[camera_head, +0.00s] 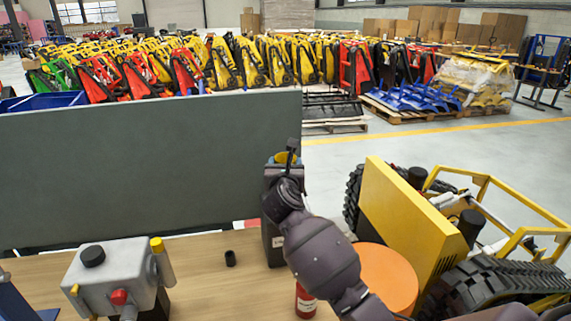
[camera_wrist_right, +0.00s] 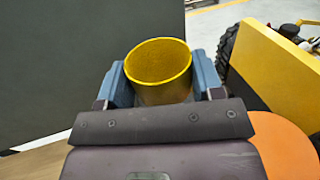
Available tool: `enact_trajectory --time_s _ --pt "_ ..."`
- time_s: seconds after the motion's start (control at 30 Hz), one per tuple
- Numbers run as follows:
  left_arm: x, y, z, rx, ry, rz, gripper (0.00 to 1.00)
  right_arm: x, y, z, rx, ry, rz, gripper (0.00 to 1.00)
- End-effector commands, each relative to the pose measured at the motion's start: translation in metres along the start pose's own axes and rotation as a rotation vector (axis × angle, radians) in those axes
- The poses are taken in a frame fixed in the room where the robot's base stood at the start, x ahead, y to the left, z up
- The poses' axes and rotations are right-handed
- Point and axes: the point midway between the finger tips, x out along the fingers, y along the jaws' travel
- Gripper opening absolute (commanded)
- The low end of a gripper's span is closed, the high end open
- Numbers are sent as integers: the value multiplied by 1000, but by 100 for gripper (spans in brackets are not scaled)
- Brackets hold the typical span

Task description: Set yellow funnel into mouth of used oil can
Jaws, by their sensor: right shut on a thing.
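The yellow funnel (camera_head: 283,158) is gripped upright in my right gripper (camera_head: 286,168), its wide rim facing up. In the right wrist view the funnel (camera_wrist_right: 158,75) sits between the two blue-grey fingers of the right gripper (camera_wrist_right: 160,82), which are shut on its sides. A dark grey can (camera_head: 273,243) with a pale label, apparently the used oil can, stands on the bench below and behind my right wrist. Its mouth and the funnel's spout are hidden by my gripper and arm, so I cannot tell whether they touch.
A wooden bench (camera_head: 205,287) holds a grey box with knobs (camera_head: 112,275), a small black cap (camera_head: 230,258) and a red canister (camera_head: 305,302). A dark panel (camera_head: 140,170) stands behind. An orange round top (camera_head: 388,278) and a yellow tracked carrier (camera_head: 415,230) are at the right.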

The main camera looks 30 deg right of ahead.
Motion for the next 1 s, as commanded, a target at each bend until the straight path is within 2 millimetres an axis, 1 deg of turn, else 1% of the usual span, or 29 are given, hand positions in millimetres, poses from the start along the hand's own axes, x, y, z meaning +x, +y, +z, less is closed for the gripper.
enact_trajectory --time_s 0.2,1.0 --pt "5 1 4 1 3 1 43 0 0 -13 0 1 -1 38" --pt "16 3 13 3 13 3 43 0 0 -49 -1 0 -1 38"
